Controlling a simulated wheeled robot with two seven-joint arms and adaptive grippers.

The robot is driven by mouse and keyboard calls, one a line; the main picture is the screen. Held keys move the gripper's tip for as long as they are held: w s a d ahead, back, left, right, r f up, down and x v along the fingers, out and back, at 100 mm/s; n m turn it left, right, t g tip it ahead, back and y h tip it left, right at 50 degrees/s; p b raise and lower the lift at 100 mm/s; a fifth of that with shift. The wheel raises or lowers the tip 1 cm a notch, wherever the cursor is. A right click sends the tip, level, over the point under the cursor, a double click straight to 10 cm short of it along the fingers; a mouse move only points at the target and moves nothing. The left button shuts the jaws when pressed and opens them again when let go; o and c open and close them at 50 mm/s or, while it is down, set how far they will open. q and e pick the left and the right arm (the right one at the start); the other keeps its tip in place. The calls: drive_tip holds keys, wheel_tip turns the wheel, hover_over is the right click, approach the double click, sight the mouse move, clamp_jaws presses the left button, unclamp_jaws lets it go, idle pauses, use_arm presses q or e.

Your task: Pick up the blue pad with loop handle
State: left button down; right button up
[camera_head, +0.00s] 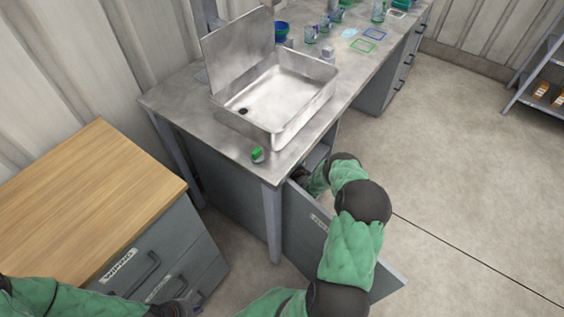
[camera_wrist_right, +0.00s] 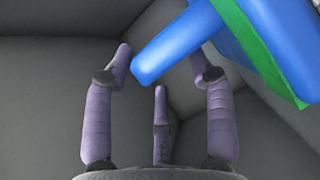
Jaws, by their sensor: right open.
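The blue pad (camera_wrist_right: 275,35) shows at the upper right of the right wrist view, with a green layer along it. A blue bar-like part (camera_wrist_right: 175,48) of it, possibly the handle, reaches down-left between the fingertips of my right gripper (camera_wrist_right: 161,70). The purple fingers are spread open; I cannot tell whether any touches it. In the head view my right arm reaches into the cabinet under the sink, and the pad is hidden there. My left gripper (camera_head: 178,308) is low at the left, partly cut off, by the drawer fronts; its jaw state is unclear.
An open cabinet door (camera_head: 312,243) stands beside my right arm. Grey cabinet walls (camera_wrist_right: 40,80) surround the right gripper closely. Above are the metal sink (camera_head: 285,98) and a green-topped item (camera_head: 257,154). A wood-topped drawer unit (camera_head: 90,190) stands at left.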

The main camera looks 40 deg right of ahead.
drive_tip(key=shift+b+x, duration=0.3)
drive_tip(key=shift+x, duration=0.9)
clamp_jaws()
use_arm(q)
drive_tip(key=shift+f, duration=0.6)
